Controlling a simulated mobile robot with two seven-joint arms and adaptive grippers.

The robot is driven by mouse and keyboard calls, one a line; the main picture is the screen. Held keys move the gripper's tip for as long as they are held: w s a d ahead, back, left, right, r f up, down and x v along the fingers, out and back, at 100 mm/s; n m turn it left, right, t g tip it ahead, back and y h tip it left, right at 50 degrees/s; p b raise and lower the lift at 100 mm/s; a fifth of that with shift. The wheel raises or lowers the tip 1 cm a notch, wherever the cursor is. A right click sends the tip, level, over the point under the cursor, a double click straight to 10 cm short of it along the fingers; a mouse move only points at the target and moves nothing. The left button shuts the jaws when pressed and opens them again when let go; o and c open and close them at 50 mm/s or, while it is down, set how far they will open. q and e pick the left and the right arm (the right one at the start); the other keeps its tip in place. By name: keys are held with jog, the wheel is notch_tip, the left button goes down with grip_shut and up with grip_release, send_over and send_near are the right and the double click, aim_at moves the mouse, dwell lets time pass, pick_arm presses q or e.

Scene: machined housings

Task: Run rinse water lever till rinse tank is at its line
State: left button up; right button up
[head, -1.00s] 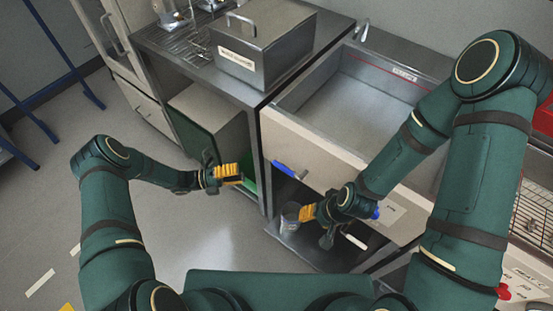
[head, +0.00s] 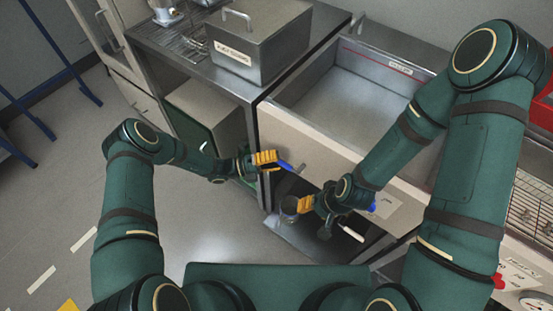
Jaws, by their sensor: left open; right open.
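The rinse tank (head: 350,100) is a steel basin with a red line and a small label (head: 400,69) high on its far inner wall. I cannot tell any water level in it. A blue-handled lever (head: 287,167) sits on the pale front panel. My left gripper (head: 270,158) is open, with its yellow fingers right beside this lever; I cannot tell if they touch. My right gripper (head: 303,206) is open lower down, close to a small grey cup (head: 288,208). A second blue handle (head: 373,207) and a white handle (head: 351,233) show behind it.
A lidded, labelled steel box (head: 262,48) stands on the steel counter left of the tank. A shelf (head: 310,240) runs under the panel. A wire basket (head: 530,210) is at the right.

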pick_arm(q)
jog(key=shift+d, duration=0.25)
grip_shut()
jog(key=shift+r, duration=0.1)
